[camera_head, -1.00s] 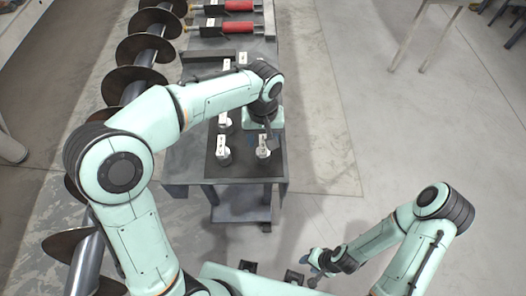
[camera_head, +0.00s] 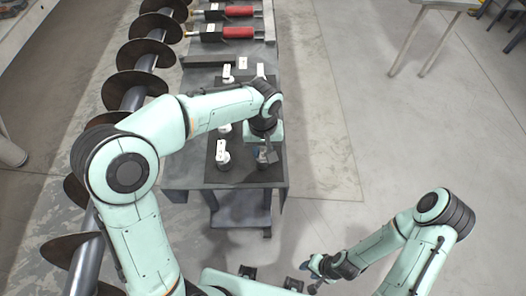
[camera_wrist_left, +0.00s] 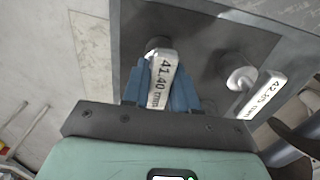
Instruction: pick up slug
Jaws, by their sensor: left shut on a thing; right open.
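My left gripper (camera_wrist_left: 163,92) is shut on a slug (camera_wrist_left: 163,75) in the left wrist view, with its blue fingers on either side. This slug is pale, with a flat tag reading "41.40 mm". A second slug (camera_wrist_left: 242,79), with a tag that seems to read "42.05 mm", stands to the right, apart from the fingers. In the head view my left gripper (camera_head: 267,152) is over the front right of the dark tray and largely hides the held slug. Another slug (camera_head: 223,156) stands to its left. My right gripper (camera_head: 313,281) is open at the bottom, away from the table.
The dark tray (camera_head: 243,174) lies on a grey table (camera_head: 185,179). More slugs (camera_head: 227,75) stand farther back, partly behind my left arm. Red-handled tools (camera_head: 238,32) lie at the far end. A long auger (camera_head: 133,97) runs along the left.

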